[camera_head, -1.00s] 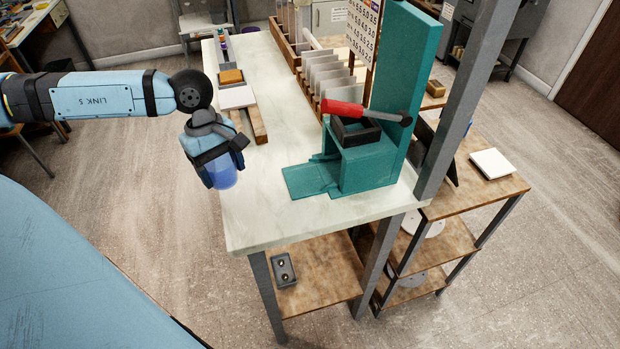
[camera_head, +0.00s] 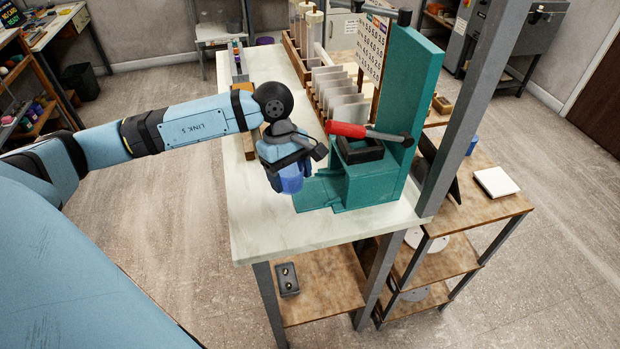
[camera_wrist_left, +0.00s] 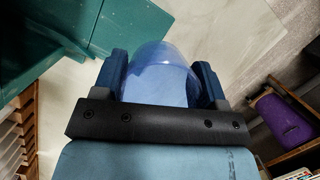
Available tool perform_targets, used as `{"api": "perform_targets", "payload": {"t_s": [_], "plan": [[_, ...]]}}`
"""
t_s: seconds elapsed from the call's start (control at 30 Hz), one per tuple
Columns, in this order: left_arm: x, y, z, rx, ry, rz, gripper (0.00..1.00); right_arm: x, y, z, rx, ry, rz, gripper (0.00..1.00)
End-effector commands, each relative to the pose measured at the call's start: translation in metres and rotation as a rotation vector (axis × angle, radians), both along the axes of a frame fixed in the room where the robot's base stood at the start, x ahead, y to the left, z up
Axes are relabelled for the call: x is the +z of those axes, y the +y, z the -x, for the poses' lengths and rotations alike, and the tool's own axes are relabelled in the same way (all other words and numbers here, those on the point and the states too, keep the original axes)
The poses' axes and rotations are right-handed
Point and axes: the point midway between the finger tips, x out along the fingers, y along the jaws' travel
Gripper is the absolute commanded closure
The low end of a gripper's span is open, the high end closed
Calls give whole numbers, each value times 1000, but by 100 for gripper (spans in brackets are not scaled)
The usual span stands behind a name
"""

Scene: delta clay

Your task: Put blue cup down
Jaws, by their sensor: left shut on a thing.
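The blue cup (camera_head: 291,184) is translucent and hangs below my left gripper (camera_head: 286,176), above the white tabletop (camera_head: 268,232). My left gripper is shut on the cup. In the left wrist view the cup (camera_wrist_left: 160,77) sits between the two fingers of the left gripper (camera_wrist_left: 160,85), with its far end pointing away over the table. The cup's upper part is hidden by the gripper in the head view. I cannot tell whether its bottom touches the table. My right gripper is not in view.
A teal press (camera_head: 370,185) with a red-handled lever (camera_head: 362,131) stands just right of the cup, its low base plate close by. Upright slabs in a wooden rack (camera_head: 340,95) stand behind. The table's front left part is clear.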

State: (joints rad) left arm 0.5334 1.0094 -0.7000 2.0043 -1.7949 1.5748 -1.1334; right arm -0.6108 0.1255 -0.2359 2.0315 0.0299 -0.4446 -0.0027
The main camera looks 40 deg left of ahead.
Motion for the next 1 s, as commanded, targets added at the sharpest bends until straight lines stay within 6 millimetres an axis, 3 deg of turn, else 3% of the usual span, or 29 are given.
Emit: {"api": "perform_targets", "payload": {"t_s": [0.1, 0.27, 0.37, 0.6, 0.97, 1.0], "plan": [[2, -18, -20, -1, 0, 3, 57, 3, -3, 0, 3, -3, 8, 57], [1, -28, -32, 1, 1, 0, 57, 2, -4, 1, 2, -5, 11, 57], [-3, -29, -33, 0, 3, -1, 57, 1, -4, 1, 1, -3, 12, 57], [-33, -29, -32, 0, 4, 0, 57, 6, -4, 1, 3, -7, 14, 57], [-40, -28, -33, 0, 1, -1, 57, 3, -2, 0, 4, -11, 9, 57], [-40, -28, -33, 0, 1, -1, 32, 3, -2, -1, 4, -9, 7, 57]]}}
